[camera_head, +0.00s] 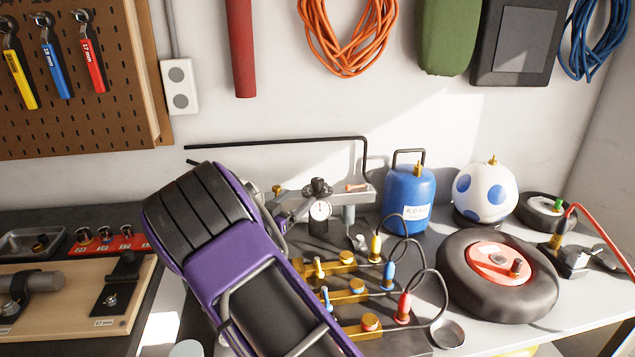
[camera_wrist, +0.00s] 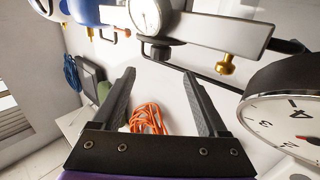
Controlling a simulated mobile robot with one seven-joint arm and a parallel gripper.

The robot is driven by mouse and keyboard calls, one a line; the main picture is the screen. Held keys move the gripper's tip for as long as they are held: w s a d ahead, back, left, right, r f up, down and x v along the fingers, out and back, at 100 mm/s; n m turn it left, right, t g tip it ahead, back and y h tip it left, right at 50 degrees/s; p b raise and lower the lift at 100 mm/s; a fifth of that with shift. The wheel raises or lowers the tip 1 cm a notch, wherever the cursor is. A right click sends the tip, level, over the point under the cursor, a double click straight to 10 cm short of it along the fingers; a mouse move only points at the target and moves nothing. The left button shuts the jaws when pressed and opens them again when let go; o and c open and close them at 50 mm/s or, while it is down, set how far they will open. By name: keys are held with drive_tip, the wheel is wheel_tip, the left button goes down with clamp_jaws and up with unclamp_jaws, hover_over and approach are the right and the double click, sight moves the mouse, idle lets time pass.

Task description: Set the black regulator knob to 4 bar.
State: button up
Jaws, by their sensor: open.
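The black regulator knob (camera_head: 318,186) sits on top of the regulator, above a small white pressure gauge (camera_head: 320,210). In the wrist view, which looks upside down, the black knob (camera_wrist: 160,51) shows just below the small gauge (camera_wrist: 145,16). My gripper (camera_wrist: 158,74) is open and empty, its two dark fingers pointing toward the regulator with the knob beyond the gap between their tips. They appear apart from the knob. In the head view my purple arm hides most of the gripper. The small gauge's reading is too small to tell.
A large black-rimmed dial (camera_wrist: 285,125) is close on the right of the wrist view. A grey metal bar (camera_wrist: 205,32) carries a brass fitting (camera_wrist: 228,66). A blue tank (camera_head: 408,198) stands right of the regulator; brass valves with hoses (camera_head: 350,290) lie in front.

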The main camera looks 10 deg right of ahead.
sight(314, 185)
drive_tip(key=x, duration=1.1)
drive_tip(key=shift+w, duration=0.2)
clamp_jaws()
